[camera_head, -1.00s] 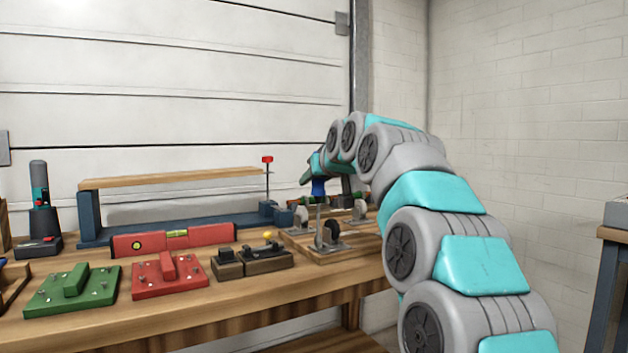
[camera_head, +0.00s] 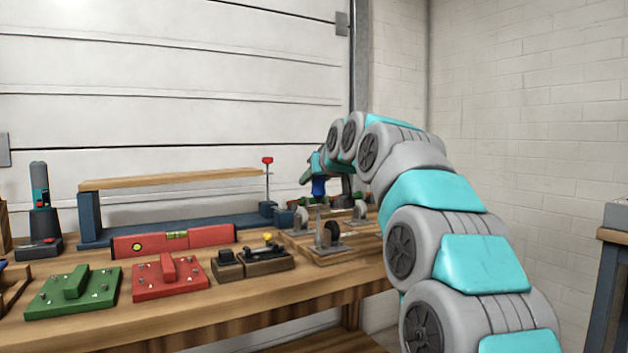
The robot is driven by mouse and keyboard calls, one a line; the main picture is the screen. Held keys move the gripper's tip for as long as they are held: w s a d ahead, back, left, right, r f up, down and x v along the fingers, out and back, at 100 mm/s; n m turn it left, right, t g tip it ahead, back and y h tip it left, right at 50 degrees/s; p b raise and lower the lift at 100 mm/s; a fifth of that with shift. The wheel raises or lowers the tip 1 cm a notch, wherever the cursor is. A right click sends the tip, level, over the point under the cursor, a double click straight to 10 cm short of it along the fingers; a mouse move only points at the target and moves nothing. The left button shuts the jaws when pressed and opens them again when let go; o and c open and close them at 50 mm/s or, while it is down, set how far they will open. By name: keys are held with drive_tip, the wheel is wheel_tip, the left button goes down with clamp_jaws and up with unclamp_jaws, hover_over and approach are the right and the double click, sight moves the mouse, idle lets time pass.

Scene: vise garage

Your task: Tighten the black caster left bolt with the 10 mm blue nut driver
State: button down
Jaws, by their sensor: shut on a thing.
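My gripper (camera_head: 317,177) is at the far end of my arm, above the caster board (camera_head: 350,252). It is shut on the blue nut driver (camera_head: 318,188), whose blue handle shows below the hand, pointing down. The black caster (camera_head: 332,233) stands on the near part of the board, below the driver. A thin upright metal shaft (camera_head: 317,222) shows just left of the black wheel, in line under the blue handle. Whether its lower end sits on the left bolt is too small to tell.
Grey casters (camera_head: 301,219) stand farther back on the board. My arm hides the board's right side.

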drive_tip(key=shift+f+b, duration=0.3)
drive_tip(key=shift+f, duration=0.1)
drive_tip(key=shift+r, duration=0.1)
drive_tip(key=shift+r+p, duration=0.35)
drive_tip(key=shift+p, duration=0.1)
drive_tip(key=shift+f, duration=0.3)
idle(1.0)
drive_tip(key=shift+r, duration=0.4)
idle(0.4)
wheel_tip(320, 180, up, 7)
drive_tip(key=p, duration=0.5)
drive_tip(key=shift+p, duration=0.3)
